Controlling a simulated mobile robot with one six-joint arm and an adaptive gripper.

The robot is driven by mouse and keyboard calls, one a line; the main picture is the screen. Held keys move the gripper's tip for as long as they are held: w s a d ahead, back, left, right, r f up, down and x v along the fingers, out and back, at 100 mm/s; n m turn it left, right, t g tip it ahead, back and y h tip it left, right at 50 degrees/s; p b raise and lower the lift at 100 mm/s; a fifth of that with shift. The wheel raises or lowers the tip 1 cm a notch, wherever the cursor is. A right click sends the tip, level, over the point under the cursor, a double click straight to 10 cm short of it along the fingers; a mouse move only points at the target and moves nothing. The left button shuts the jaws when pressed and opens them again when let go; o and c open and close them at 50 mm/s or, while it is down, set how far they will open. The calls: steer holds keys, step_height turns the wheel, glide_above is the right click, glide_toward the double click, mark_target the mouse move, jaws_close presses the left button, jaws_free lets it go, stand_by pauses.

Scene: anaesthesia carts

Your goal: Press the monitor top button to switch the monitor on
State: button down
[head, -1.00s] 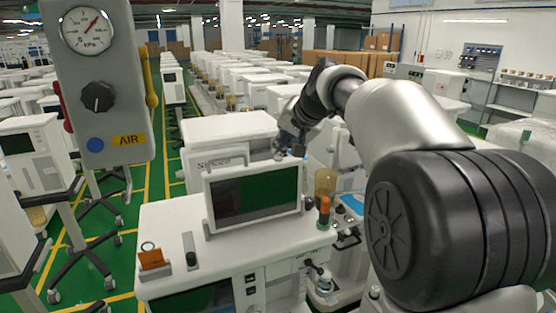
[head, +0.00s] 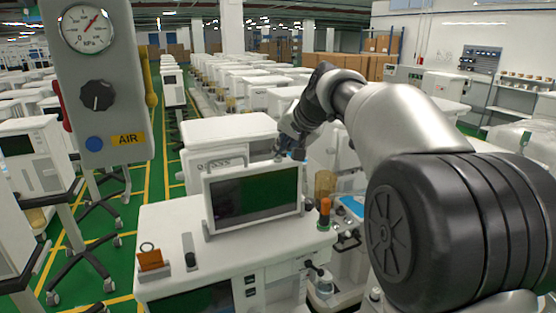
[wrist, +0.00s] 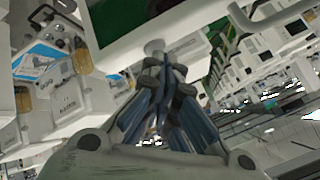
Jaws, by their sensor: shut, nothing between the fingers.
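The monitor (head: 206,205) stands on the white cart's top in the head view, with a dark green, blank-looking screen. It also shows as a pale casing in the wrist view (wrist: 125,35), with a dark green screen area. A small pale round button (wrist: 154,46) sits at the casing's edge in the wrist view. My gripper (head: 281,154) is above the right part of the monitor's top edge. In the wrist view its shut blue-grey fingers (wrist: 162,62) end right at the button. I cannot tell whether they touch it. The fingertips are small in the head view.
An orange block (head: 150,260) and a small dark item (head: 190,252) are on the cart top left of the monitor. An orange-topped cylinder (head: 325,213) stands at its right. A gauge panel (head: 117,90) fills the upper left. More carts stand behind.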

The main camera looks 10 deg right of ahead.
mark_target(281, 159)
steer(key=shift+f, duration=0.2)
steer(key=shift+r, duration=0.15)
steer(key=shift+r+p, duration=0.8)
step_height(281, 159, up, 5)
steer(key=p, duration=0.4)
stand_by(0.6)
